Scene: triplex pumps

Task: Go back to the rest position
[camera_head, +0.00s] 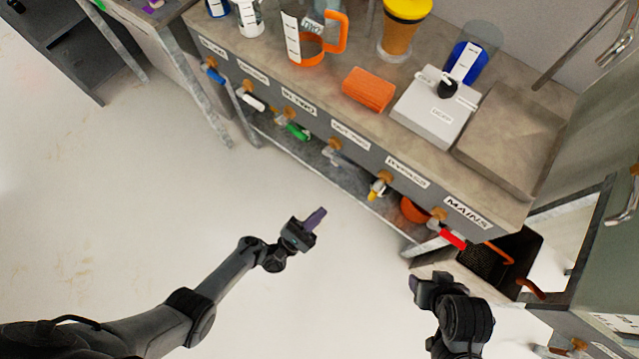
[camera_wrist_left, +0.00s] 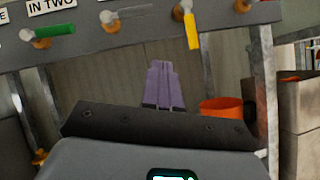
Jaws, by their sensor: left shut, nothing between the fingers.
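My left gripper (camera_head: 316,219) is over the open floor in front of the bench, apart from everything. Its purple fingers are together and empty; they also show in the left wrist view (camera_wrist_left: 163,85), pointing toward the space under the bench. My right gripper (camera_head: 414,284) is at the lower right, in front of the bench's MAINS end. Its fingers are mostly hidden, so I cannot tell whether it is open or shut.
The bench (camera_head: 362,130) carries a row of valves, among them a red handle (camera_head: 453,239) and a yellow handle (camera_wrist_left: 191,30). An orange bowl (camera_wrist_left: 222,108) is under it. A dark crate (camera_head: 500,265) stands right of my right gripper. The floor (camera_head: 130,200) at left is clear.

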